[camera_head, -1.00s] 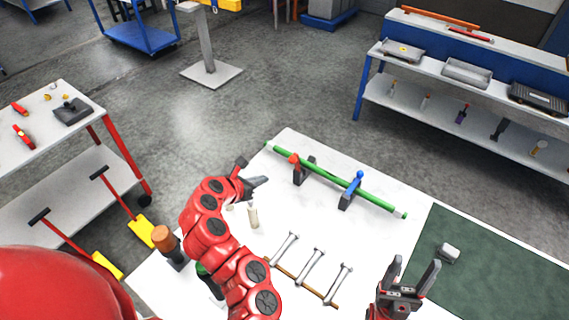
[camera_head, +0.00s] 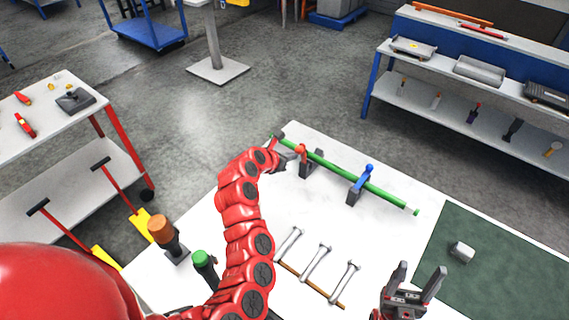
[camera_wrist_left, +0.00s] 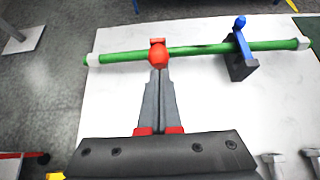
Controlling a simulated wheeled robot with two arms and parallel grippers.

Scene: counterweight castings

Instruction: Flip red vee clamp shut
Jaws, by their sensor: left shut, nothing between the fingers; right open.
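A green rod (camera_head: 340,174) lies across two dark vee blocks on the white table. The red vee clamp (camera_head: 301,149) is at the rod's left part; its round red knob shows in the left wrist view (camera_wrist_left: 159,57), in front of the rod. I cannot tell whether it is latched. The blue clamp (camera_head: 367,171) is further right on the rod. My left gripper (camera_head: 291,156) is shut and empty, its tips right at the red knob (camera_wrist_left: 160,73); contact is unclear. My right gripper (camera_head: 418,270) is open and empty at the table's front.
Orange-topped (camera_head: 160,228) and green-topped (camera_head: 203,258) tools stand at front left. A green mat (camera_head: 500,270) with a small grey block (camera_head: 461,252) is at right. The table between rod and wrenches is clear.

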